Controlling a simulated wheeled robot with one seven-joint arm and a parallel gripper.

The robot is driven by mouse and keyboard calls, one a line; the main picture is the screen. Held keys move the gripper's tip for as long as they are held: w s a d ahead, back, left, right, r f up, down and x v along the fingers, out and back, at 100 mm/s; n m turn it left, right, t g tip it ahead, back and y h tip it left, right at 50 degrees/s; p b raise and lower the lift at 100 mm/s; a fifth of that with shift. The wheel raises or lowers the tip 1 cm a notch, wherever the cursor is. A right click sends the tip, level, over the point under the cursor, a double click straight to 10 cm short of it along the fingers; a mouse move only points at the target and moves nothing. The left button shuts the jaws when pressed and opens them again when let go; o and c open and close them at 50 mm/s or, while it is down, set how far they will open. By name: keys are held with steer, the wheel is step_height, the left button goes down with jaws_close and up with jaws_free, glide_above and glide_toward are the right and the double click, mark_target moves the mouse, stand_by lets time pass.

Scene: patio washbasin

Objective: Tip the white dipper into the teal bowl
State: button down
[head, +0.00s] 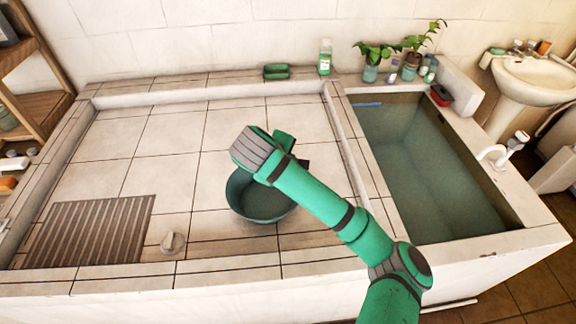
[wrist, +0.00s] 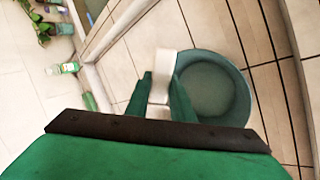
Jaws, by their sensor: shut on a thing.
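The teal bowl (head: 237,200) stands on the tiled floor of the shallow basin, partly covered by my arm in the head view. It also shows in the wrist view (wrist: 245,95), right of my fingers, with its grey-green inside in sight. My gripper (wrist: 163,90) is shut on the white dipper (wrist: 164,62), whose white part shows between and beyond the fingers, beside the bowl's left rim in the picture. The rest of the dipper, its tilt and its contents are hidden or unclear. In the head view the dipper and fingers are hidden behind my arm.
A water-filled trough (head: 430,170) with a blue stick (head: 367,104) lies to the right, past a raised ledge (head: 350,150). A ribbed grate (head: 90,230) and a round knob (head: 172,243) lie at left. A green bottle (head: 325,57) and potted plants (head: 370,72) stand behind.

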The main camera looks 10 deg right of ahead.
steer(key=shift+r+g, duration=0.2)
steer(key=shift+g, duration=0.1)
steer(key=shift+r+g+y, duration=0.45)
steer(key=shift+g+y, duration=0.35)
steer(key=shift+g, duration=0.1)
steer(key=shift+a+r+g+y, duration=0.1)
steer(key=shift+r+g+y, duration=0.2)
steer(key=shift+g+y, duration=0.2)
steer(key=shift+r+g+y, duration=0.65)
steer(key=shift+g+y, duration=0.25)
steer(key=shift+g, duration=0.3)
